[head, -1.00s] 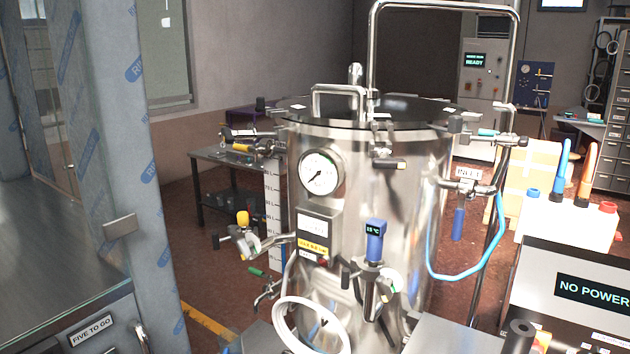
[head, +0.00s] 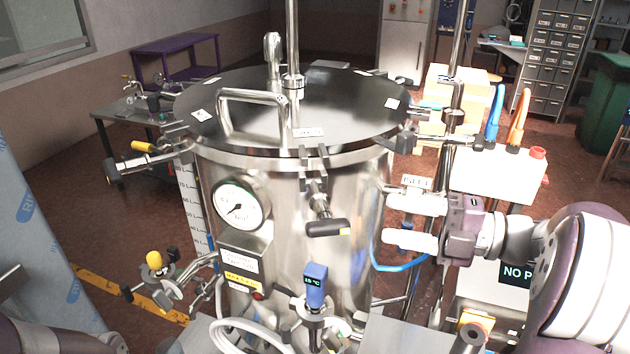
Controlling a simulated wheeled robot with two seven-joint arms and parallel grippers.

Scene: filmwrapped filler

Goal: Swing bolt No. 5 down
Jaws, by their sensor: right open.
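A steel vessel (head: 290,185) with a dark round lid (head: 340,95) fills the middle of the head view. Swing bolts sit around its rim; I cannot read which is No. 5. The front bolt (head: 318,200) has a black handle and points outward and down from its bracket. A left bolt (head: 150,161) sticks out sideways, with a yellow part and black knob. Another bolt (head: 425,140) is at the right rim. My right gripper (head: 388,219) is open beside the vessel's right wall, below that bolt, with nothing visible between its white fingers. My left gripper is out of view.
A pressure gauge (head: 241,204), a blue thermometer (head: 315,287) and a yellow-topped valve (head: 154,260) project from the vessel's front. A steel pole rises behind the right rim. A white box (head: 497,175) with blue and orange handles stands right. A lid handle (head: 252,98) stands up.

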